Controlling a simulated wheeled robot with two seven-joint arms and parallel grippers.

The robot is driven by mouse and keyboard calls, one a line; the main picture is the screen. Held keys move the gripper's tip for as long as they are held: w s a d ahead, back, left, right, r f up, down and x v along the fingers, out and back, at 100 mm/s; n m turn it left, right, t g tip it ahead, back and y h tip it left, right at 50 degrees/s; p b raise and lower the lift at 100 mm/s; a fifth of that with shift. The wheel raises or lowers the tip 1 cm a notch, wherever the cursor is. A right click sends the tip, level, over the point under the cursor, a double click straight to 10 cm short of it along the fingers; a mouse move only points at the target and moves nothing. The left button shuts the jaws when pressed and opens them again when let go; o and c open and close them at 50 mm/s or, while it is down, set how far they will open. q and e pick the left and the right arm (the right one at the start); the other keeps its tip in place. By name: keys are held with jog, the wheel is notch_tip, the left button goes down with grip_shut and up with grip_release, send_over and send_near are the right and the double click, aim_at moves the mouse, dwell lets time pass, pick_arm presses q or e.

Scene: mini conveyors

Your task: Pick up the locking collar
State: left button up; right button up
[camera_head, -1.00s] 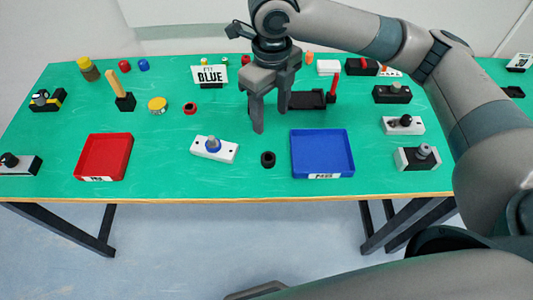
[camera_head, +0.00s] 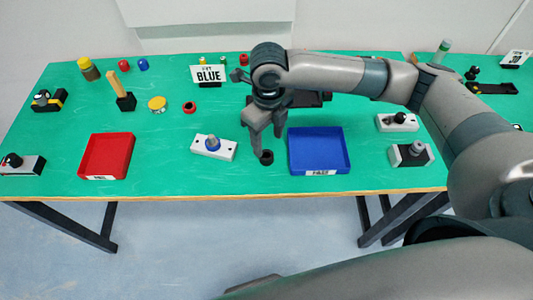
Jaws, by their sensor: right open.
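A small black ring-shaped collar (camera_head: 267,158) lies on the green table between the white plate with a blue-based peg and the blue tray. My right gripper (camera_head: 266,146) is open and empty, pointing down, with its fingers close above and behind the collar. One finger is at the collar's left edge in the picture; I cannot tell whether it touches. My left gripper is not in view.
The blue tray (camera_head: 347,168) stands just right of the gripper, and the white plate (camera_head: 227,155) just left. A red tray (camera_head: 126,165) is further left. Black-and-white blocks are at the right. The table's front edge (camera_head: 250,195) is near.

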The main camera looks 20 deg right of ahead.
aim_at(267, 153)
jog(key=shift+f, duration=1.1)
jog(key=shift+a+f+p, duration=0.1)
jog(key=shift+f+p, duration=0.3)
jog(key=shift+p, duration=0.25)
notch_tip(267, 153, down, 3)
jog(key=shift+a+f+p, duration=0.1)
jog(key=shift+p, duration=0.7)
jog(key=shift+f, duration=0.6)
jog(key=shift+w, duration=0.1)
jog(key=c, duration=1.3)
jog(key=shift+o, duration=0.2)
jog(key=shift+r, duration=0.1)
